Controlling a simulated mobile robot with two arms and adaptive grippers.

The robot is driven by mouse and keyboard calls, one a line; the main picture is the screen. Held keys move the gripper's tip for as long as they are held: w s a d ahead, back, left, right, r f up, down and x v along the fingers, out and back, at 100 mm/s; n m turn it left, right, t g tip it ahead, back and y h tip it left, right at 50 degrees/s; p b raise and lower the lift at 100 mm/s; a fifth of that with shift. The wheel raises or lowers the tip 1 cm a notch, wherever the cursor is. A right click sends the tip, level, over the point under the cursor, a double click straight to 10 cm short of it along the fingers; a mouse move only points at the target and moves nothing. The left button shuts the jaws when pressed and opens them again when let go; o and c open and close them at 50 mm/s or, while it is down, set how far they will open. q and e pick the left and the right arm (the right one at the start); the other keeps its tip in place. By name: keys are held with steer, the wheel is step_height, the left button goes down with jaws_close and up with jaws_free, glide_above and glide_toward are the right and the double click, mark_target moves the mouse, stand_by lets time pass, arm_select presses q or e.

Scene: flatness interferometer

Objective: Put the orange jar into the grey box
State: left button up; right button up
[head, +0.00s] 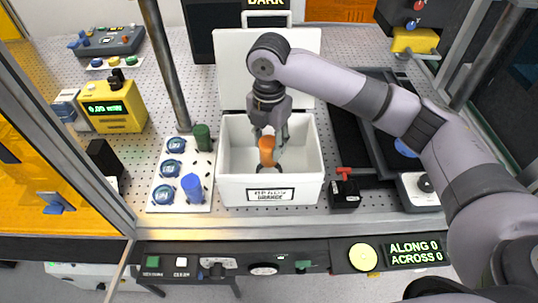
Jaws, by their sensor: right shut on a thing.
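The orange jar (266,150) is upright between the fingers of my right gripper (268,158). My right gripper reaches down from above and is shut on the jar. Jar and fingertips are within the outline of the open white-grey box (304,185), below its rim line. I cannot tell whether the jar touches the box floor. The box's lid (232,65) stands raised at the back. My left gripper is not in view.
A white tray (158,202) left of the box holds blue lidded jars, with a blue cylinder (192,188) and a green cylinder (202,137). A black block with a red handle (344,190) stands right of the box. A post (165,65) rises at the left.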

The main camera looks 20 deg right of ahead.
mark_target(269, 159)
steer(key=shift+f, duration=0.85)
steer(key=shift+s+f, duration=0.1)
steer(key=shift+f, duration=0.3)
step_height(269, 159, down, 3)
steer(key=shift+f+p, duration=0.15)
steer(key=shift+p, duration=0.35)
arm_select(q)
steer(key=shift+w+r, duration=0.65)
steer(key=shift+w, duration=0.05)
arm_select(e)
steer(key=shift+f, duration=0.15)
steer(key=shift+f, duration=0.1)
steer(key=o, duration=1.3)
arm_select(q)
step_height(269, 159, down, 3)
steer(key=b, duration=0.3)
arm_select(e)
step_height(269, 159, up, 12)
steer(key=shift+r, duration=0.15)
